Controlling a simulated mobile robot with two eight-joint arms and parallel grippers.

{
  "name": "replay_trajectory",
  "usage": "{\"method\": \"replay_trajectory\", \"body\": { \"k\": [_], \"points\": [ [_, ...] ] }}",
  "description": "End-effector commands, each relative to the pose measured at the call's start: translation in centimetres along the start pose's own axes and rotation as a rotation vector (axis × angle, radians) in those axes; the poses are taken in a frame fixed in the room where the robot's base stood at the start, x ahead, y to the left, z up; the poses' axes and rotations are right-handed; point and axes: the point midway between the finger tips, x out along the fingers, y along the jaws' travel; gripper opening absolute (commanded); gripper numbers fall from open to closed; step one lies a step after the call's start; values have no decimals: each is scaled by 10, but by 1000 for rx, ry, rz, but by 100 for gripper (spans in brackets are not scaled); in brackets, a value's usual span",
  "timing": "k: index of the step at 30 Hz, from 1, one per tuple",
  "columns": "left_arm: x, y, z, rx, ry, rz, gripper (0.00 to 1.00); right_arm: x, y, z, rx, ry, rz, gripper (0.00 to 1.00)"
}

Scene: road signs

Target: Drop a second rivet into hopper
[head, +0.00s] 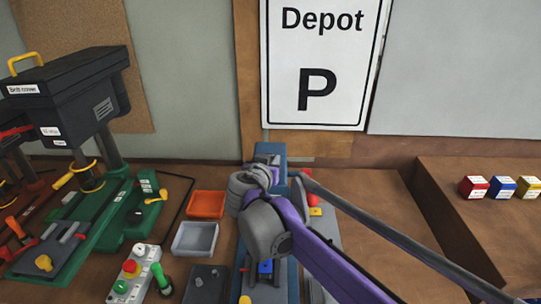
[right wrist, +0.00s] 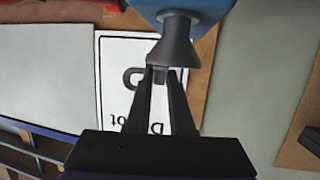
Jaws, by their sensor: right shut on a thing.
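In the right wrist view my right gripper (right wrist: 160,76) is shut on a small grey piece, the rivet (right wrist: 160,73), at its fingertips. The grey funnel-shaped hopper (right wrist: 178,42) is right at the fingertips, below a blue machine body (right wrist: 185,8) in that picture. The rivet overlaps the hopper's edge in view; I cannot tell whether it is inside or in front of it. In the head view my purple right arm covers much of the blue machine (head: 266,150), and its fingertips are hidden. My left gripper is not in view.
An orange tray (head: 206,204) and a grey tray (head: 194,238) sit left of the machine. A green drill press (head: 110,215) stands farther left, with a power strip (head: 132,275) in front. Red, blue and yellow boxes (head: 502,187) are at the right. A Depot sign (head: 320,60) hangs behind.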

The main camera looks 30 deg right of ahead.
Motion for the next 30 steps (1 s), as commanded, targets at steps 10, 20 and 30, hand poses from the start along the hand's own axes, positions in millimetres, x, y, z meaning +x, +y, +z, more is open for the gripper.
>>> {"method": "replay_trajectory", "body": {
  "k": [10,20,30],
  "points": [
    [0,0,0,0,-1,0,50,1,-1,0,2,2,-1,31],
    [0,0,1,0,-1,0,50,0,-1,0,1,1,-1,56],
    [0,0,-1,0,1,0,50,-30,-1,0,0,1,-5,56]
  ]
}}
